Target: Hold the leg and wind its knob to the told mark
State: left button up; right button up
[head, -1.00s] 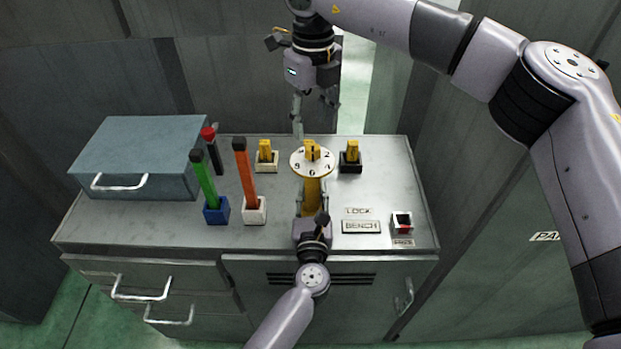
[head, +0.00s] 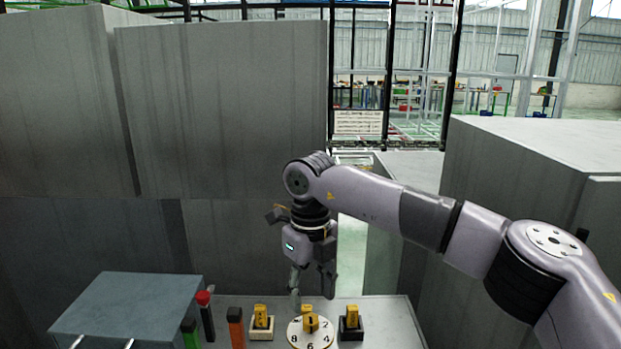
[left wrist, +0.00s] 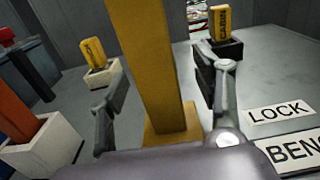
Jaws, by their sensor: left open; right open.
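The yellow leg (left wrist: 150,70) stands upright on a yellow base plate (left wrist: 160,138) in the left wrist view. My left gripper (left wrist: 160,75) is open around it, one finger on each side with gaps. Its top carries a round white numbered dial (head: 296,338) with a yellow knob (head: 310,322) in the head view; 8, 6 and 4 are readable. The lower leg and my left gripper are outside the head view.
Yellow blocks stand in a white holder (head: 262,333) and a black holder (head: 351,334) either side of the dial; the right one reads CABIN. Red, green and orange-topped sticks and a grey box (head: 130,300) are on the left. LOCK (left wrist: 278,111) and BENCH (left wrist: 295,150) labels lie right of the leg.

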pick_arm(q)
jog(key=shift+s, duration=4.05)
jog(key=o, duration=0.6)
jog(key=shift+c, duration=0.2)
jog(key=s, duration=1.2)
